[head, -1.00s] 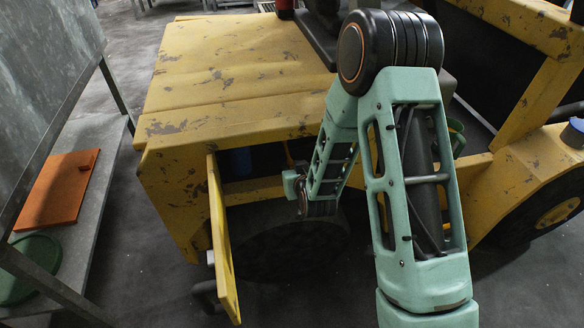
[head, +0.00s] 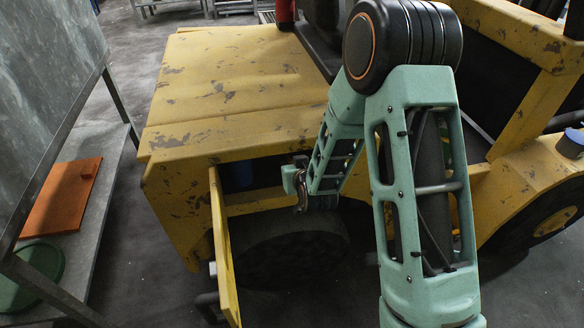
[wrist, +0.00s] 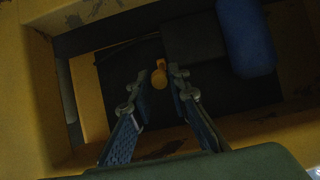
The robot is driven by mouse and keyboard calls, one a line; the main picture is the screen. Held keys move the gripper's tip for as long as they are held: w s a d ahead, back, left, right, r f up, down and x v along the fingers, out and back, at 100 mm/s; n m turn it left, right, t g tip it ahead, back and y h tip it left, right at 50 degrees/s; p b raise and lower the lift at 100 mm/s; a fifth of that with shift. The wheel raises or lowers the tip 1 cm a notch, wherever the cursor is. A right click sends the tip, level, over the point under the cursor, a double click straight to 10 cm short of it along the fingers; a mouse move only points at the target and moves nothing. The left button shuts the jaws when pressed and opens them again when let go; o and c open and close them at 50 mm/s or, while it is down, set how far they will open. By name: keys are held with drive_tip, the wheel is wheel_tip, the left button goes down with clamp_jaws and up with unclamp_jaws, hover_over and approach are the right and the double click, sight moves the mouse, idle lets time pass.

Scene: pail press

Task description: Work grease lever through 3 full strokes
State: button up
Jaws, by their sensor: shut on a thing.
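The grease lever's orange-yellow knob (wrist: 158,75) shows in the wrist view, in the dark bay of the yellow machine. The lever's shaft and pivot are too dark to make out. In the head view my arm reaches into the machine's open front, and my fingertips and the lever are hidden there.
A blue cylinder (wrist: 245,38) stands in the bay beside my gripper. The yellow walls of the bay surround it closely. In the head view an open yellow door (head: 224,255) hangs left of my wrist. A grey bench with an orange plate (head: 62,198) stands at far left.

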drive_tip(key=shift+w+r, duration=0.2)
drive_tip(key=shift+r, duration=0.1)
clamp_jaws()
unclamp_jaws()
drive_tip(key=f+b, duration=0.2)
drive_tip(key=s+f+b, duration=0.1)
drive_tip(key=f+b, duration=0.1)
drive_tip(key=shift+d, duration=0.1)
clamp_jaws()
unclamp_jaws()
wheel_tip(320, 180, down, 3)
drive_tip(key=b, duration=0.3)
drive_tip(key=shift+r, duration=0.15)
clamp_jaws()
unclamp_jaws()
drive_tip(key=shift+w+r+p, duration=0.15)
drive_tip(key=shift+r+p, duration=0.7)
drive_tip(key=shift+r, duration=1.3)
clamp_jaws()
